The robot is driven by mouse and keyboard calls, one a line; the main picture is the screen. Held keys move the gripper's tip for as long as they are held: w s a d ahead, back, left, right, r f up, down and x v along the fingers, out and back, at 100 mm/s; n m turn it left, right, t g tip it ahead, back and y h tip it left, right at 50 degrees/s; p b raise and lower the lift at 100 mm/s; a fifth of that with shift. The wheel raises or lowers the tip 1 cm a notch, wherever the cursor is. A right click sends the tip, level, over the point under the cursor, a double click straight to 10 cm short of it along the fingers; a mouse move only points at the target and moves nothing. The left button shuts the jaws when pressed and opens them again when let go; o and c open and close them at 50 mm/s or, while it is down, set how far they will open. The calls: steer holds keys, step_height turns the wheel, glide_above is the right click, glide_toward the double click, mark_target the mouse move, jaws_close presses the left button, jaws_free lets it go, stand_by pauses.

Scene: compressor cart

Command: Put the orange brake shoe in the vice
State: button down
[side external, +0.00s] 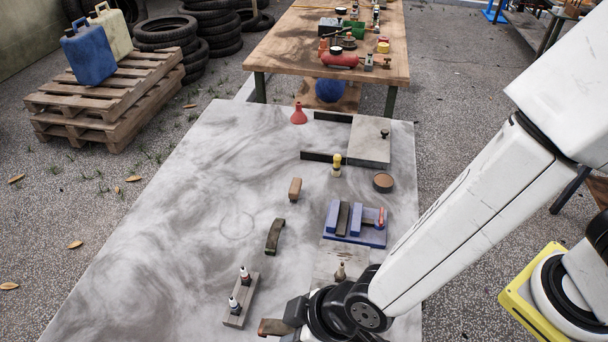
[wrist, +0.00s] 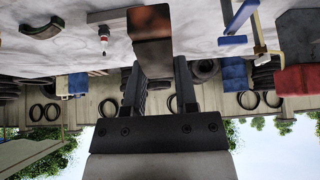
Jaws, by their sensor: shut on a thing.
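The brake shoe (side external: 274,327), brownish orange with a darker part, is in my gripper (side external: 290,326) at the near edge of the bench. In the wrist view the brake shoe (wrist: 151,24) stands out beyond the fingertips (wrist: 157,68), its near face dark brown. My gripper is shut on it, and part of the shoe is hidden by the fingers. The blue vice (side external: 375,237) with a red-tipped handle lies farther back and to the right, apart from the shoe. A dark strip shows between its blue jaws; I cannot tell whether it is a gap or a piece.
A dark curved shoe (side external: 274,236) and a brown block (side external: 295,188) lie on the grey bench (side external: 190,210). A grey holder (side external: 236,314) with two small bottles stands near my gripper. A yellow-capped bottle (side external: 337,165), round brown tin (side external: 383,182) and red funnel (side external: 299,114) stand farther back. The bench's left is clear.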

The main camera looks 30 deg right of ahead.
steer(key=w+d+r+m+t+h, duration=0.1)
steer(key=w+d+m+h, duration=0.1)
steer(key=w+d+m, duration=0.4)
steer(key=w+d+r+m+t+h, duration=0.1)
steer(key=w+d+m+h, duration=0.15)
steer(key=d, duration=0.55)
steer(key=s+d+r+m+g+h, duration=0.15)
steer(key=d+m+h, duration=0.35)
steer(key=d+m, duration=0.75)
steer(key=n, duration=0.3)
glide_toward(346, 211)
steer(key=shift+w+d+r+g, duration=0.15)
steer(key=shift+w+d, duration=0.1)
steer(key=shift+d, duration=0.35)
steer(key=shift+w+d+r+g, duration=0.1)
steer(key=shift+w+d, duration=0.15)
steer(key=shift+d, duration=0.35)
steer(key=shift+w+a+f, duration=0.1)
steer(key=shift+w+f, duration=0.35)
steer(key=shift+f, duration=0.05)
steer(key=shift+f, duration=0.15)
steer(key=shift+w+f, duration=0.2)
steer(key=shift+f, duration=1.5)
